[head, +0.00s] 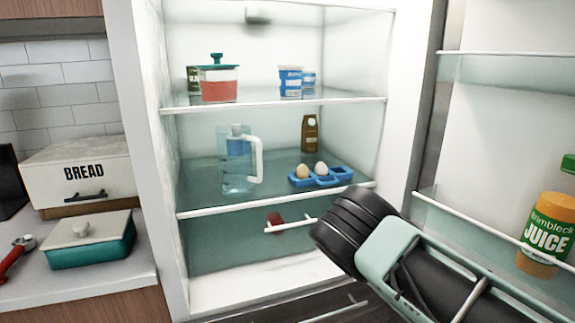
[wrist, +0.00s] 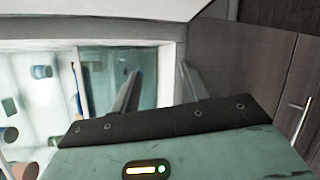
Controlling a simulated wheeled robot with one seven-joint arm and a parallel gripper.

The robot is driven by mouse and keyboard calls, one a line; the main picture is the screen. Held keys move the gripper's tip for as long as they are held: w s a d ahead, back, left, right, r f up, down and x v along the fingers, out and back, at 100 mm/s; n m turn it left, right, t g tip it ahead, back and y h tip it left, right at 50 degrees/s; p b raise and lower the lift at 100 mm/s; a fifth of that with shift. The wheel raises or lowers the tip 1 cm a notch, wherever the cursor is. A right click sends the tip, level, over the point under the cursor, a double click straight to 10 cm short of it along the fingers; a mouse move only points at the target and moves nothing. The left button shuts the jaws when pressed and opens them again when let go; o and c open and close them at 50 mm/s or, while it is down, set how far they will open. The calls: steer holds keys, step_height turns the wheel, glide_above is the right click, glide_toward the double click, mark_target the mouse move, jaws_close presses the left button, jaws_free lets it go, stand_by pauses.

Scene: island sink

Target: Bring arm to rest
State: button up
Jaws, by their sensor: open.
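My gripper (wrist: 161,76) shows in the wrist view with its two dark fingers apart and nothing between them. The green-grey gripper body with a small lit indicator fills the bottom of that view. In the head view my black and pale green arm reaches in from the lower right, in front of the open fridge (head: 281,98). The fingers are not visible in the head view. In the wrist view the fridge interior lies tilted on the left, beyond the fingers.
Fridge shelves hold a pitcher (head: 238,172), a blue egg tray (head: 325,180), a brown bottle (head: 309,134) and several containers. The open door (head: 505,110) at right holds a juice bottle (head: 546,235). A bread box (head: 85,170) and teal dish (head: 90,250) stand on the left counter.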

steer(key=s+a+r+m+g+y, duration=0.1)
steer(key=s+a+r+m+g, duration=0.25)
steer(key=s+a, duration=0.25)
steer(key=s+a+r+m+g+y+p, duration=0.1)
steer(key=s+a+r+m+g, duration=0.25)
steer(key=s+a+m, duration=0.2)
steer(key=s+a+r+m+g+y, duration=0.1)
steer(key=s+a+r+m+g, duration=0.3)
steer(key=a, duration=0.3)
steer(key=s+r+g, duration=0.1)
steer(key=s+r, duration=0.3)
steer(key=s, duration=0.3)
steer(key=s+r+g+h, duration=0.1)
steer(key=s+r, duration=0.3)
steer(key=s, duration=0.4)
steer(key=s+r+g, duration=0.2)
steer(key=s+r, duration=0.1)
steer(key=s, duration=0.4)
steer(key=shift+s+d+r+p, duration=0.2)
steer(key=shift+r+p, duration=0.1)
steer(key=shift+r, duration=0.1)
steer(key=shift+a, duration=0.1)
